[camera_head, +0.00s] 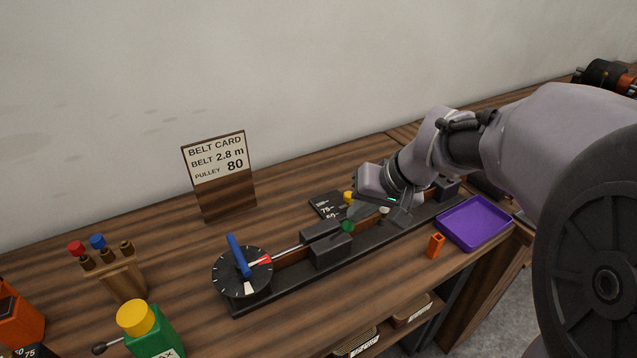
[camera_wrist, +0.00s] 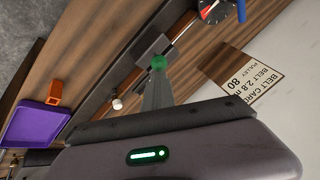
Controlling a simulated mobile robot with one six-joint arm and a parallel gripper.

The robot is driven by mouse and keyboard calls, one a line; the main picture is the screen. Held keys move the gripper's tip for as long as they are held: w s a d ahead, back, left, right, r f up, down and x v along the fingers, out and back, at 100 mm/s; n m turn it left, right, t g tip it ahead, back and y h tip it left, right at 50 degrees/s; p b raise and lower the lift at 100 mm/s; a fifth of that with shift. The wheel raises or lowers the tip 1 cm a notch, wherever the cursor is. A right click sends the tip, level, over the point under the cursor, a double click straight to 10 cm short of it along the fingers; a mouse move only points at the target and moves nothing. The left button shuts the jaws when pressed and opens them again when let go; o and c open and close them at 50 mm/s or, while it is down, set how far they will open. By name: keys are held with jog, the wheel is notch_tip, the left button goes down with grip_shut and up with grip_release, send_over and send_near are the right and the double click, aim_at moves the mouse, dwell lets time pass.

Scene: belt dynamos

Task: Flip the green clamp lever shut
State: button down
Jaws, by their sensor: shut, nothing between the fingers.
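The green clamp lever shows as a round green knob (camera_head: 347,226) near the middle of the long dark bench rail (camera_head: 290,285). The same knob shows in the wrist view (camera_wrist: 158,62), right at the tip of my fingers. My gripper (camera_head: 357,217) is shut and empty, its grey fingers reaching down and left to the knob. In the wrist view the closed fingers (camera_wrist: 157,80) overlap the knob's near edge; I cannot tell whether they touch it. The lever's arm is hidden behind my fingers, so its angle is unclear.
A dial with a blue handle (camera_head: 238,256) stands at the rail's left end. Dark blocks (camera_head: 331,252) sit just left of the knob. A purple tray (camera_head: 474,222) and an orange piece (camera_head: 436,245) lie in front. A belt card (camera_head: 219,174) stands behind.

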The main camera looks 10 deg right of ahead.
jog(key=shift+s+f, duration=0.15)
jog(key=shift+w+a+f, duration=0.2)
jog(key=shift+w+f, duration=0.1)
jog(key=shift+w, duration=0.35)
